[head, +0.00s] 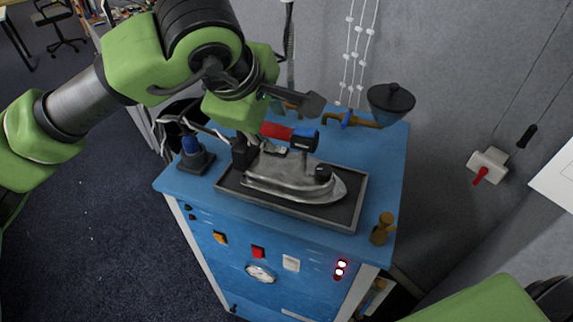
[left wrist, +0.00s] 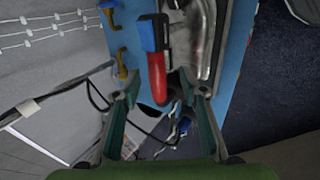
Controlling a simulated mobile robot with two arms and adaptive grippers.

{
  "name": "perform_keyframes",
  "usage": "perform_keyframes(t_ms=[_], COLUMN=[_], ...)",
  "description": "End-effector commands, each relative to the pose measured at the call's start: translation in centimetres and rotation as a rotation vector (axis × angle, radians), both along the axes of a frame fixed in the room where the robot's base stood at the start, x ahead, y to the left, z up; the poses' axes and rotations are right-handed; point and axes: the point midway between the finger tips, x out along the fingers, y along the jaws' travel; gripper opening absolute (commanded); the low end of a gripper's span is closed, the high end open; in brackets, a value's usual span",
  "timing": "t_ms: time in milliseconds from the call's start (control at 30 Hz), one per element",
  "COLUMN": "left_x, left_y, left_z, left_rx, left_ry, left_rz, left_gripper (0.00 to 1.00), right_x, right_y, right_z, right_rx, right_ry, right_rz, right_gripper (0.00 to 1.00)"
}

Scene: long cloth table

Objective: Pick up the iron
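The iron (head: 285,177) has a silver-grey body with a black knob, and a raised handle with a red grip (head: 276,130) and a blue and black end. It lies on a dark framed tray (head: 305,211) on top of a blue cabinet. My left gripper (head: 293,125) is open at the red grip, one finger on each side. In the left wrist view the iron (left wrist: 199,40) is at the top, and its red grip (left wrist: 157,78) shows between the spread fingers of my left gripper (left wrist: 159,82). Contact cannot be told. My right gripper is out of view; only part of my right arm shows.
On the blue cabinet (head: 384,160) stand a black and blue fitting (head: 191,155) at left, brass pipes (head: 350,121) with a black funnel (head: 391,100) behind, and a brass piece (head: 382,229) at front right. A grey wall is behind; open carpet lies left.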

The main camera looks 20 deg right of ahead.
Motion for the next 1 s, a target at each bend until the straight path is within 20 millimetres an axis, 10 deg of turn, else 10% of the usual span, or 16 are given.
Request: perform_keyframes(t_ms=[833, 1000], left_x=[2.7, 2.7], left_y=[-2.9, -2.9], left_z=[-4.8, -4.8], left_rx=[-0.001, -0.001], left_ry=[0.001, 0.001], left_rz=[-0.002, -0.001], left_gripper=[0.39, 0.0], right_x=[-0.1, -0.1], right_y=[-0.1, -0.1], right_z=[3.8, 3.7], right_rx=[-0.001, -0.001], right_ry=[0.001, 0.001], right_rz=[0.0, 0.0], right_gripper=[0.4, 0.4])
